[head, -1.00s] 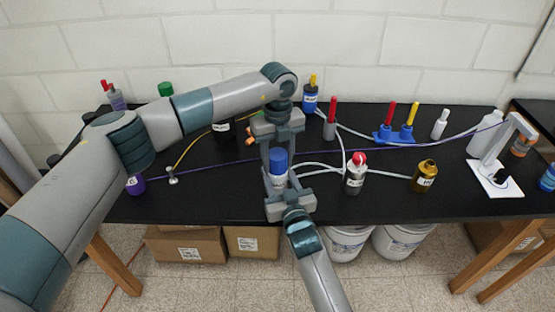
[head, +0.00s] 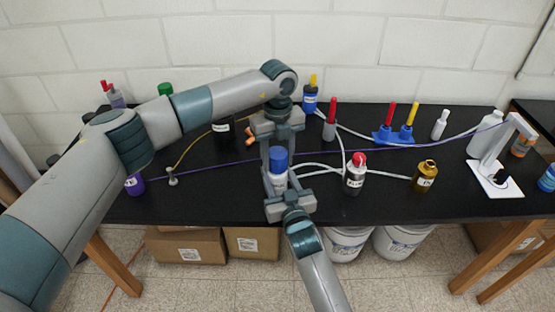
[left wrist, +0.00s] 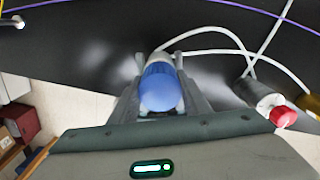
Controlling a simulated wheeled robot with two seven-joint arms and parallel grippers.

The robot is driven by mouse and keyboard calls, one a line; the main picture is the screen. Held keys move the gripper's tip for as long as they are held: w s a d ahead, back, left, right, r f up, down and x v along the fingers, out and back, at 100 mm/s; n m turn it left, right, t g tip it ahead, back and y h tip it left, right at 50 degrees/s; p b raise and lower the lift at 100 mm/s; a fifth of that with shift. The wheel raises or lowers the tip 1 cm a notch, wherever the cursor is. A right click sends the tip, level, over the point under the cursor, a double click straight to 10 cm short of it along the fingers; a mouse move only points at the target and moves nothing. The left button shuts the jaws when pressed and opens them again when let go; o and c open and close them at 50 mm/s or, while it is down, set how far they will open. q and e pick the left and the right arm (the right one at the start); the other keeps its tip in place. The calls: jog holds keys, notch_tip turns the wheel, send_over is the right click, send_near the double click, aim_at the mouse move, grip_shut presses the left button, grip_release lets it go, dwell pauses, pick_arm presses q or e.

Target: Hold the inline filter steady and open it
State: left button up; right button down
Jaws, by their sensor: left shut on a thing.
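The inline filter (head: 278,181) stands upright near the table's front edge, with a pale body and a blue cap (head: 278,155). In the left wrist view the blue cap (left wrist: 161,88) shows between the fingers. My right gripper (head: 280,184) comes from the front, with its fingers at the pale lower body. Whether it grips the body is hidden by the overlap.
White tubes lie right of the filter, by a red-capped bottle (head: 355,175) and a gold bottle (head: 424,176). A purple cable crosses the table. A blue stand (head: 396,136) and a white stand (head: 490,180) are farther right. Bare table lies front right.

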aim_at(277, 153)
pick_arm(q)
jog(key=shift+r, duration=0.65)
jog(key=shift+r, duration=0.15)
jog(key=shift+r, duration=2)
pick_arm(e)
jog(key=c, duration=0.9)
grip_release()
jog(key=shift+s, duration=0.1)
pick_arm(q)
notch_tip(277, 153, down, 2)
jog(key=shift+f+b, duration=0.1)
jog(key=shift+b, duration=0.95)
pick_arm(e)
jog(key=v, duration=1.2)
